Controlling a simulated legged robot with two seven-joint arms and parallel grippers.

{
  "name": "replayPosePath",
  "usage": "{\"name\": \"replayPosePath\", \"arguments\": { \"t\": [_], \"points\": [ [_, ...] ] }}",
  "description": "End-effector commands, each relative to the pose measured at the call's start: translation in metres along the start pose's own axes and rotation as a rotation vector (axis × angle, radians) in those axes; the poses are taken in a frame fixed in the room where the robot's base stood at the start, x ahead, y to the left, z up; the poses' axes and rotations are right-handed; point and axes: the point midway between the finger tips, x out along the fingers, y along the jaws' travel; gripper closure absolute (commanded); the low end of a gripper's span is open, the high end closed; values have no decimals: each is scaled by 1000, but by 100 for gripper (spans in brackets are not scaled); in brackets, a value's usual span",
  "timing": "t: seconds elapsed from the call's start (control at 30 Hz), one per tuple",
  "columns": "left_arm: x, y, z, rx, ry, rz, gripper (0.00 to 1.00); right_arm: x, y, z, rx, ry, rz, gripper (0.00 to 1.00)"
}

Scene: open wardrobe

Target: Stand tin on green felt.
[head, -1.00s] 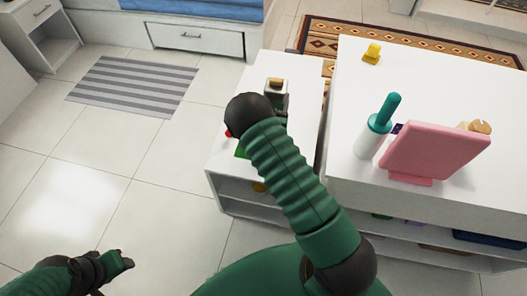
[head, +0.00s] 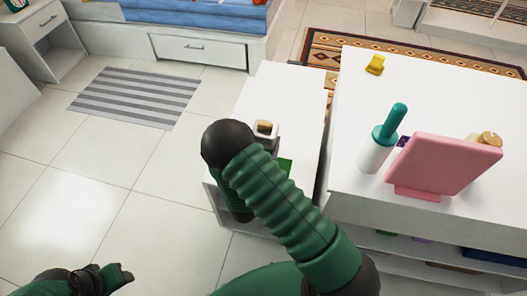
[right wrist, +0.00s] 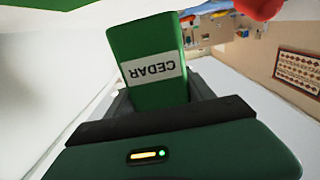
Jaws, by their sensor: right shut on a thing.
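My right gripper (right wrist: 160,98) is shut on a green tin (right wrist: 150,45) with a white CEDAR label, which reads upside down in the right wrist view. In the head view my right arm hides the tin and most of this gripper. A flat green patch, the green felt (head: 285,167), shows on the low white cabinet (head: 292,95), partly behind my arm. A green strip at the top left of the wrist view (right wrist: 45,4) looks like the felt too. The tin appears apart from it. My left gripper (head: 118,273) is low at left, far from the felt; its opening is unclear.
A red thing (right wrist: 258,8) is near the tin in the wrist view. The taller white unit (head: 440,100) at right holds a pink panel (head: 445,160), a teal-handled brush in a white holder (head: 380,145) and a yellow item (head: 375,65). Open floor lies left.

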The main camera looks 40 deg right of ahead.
Motion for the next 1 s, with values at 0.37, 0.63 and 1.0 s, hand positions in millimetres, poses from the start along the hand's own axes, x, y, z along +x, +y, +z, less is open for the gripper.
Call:
{"name": "replayPosePath", "arguments": {
  "t": [0.37,0.63,1.0],
  "points": [
    [18,0,4,0,0,0,53,-12,-2,32,0,1,-1,100],
    [18,0,4,0,0,0,53,-12,-2,35,1,2,-1,100],
    [19,0,4,0,0,0,53,-11,-2,38,1,0,-1,17]
  ]
}}
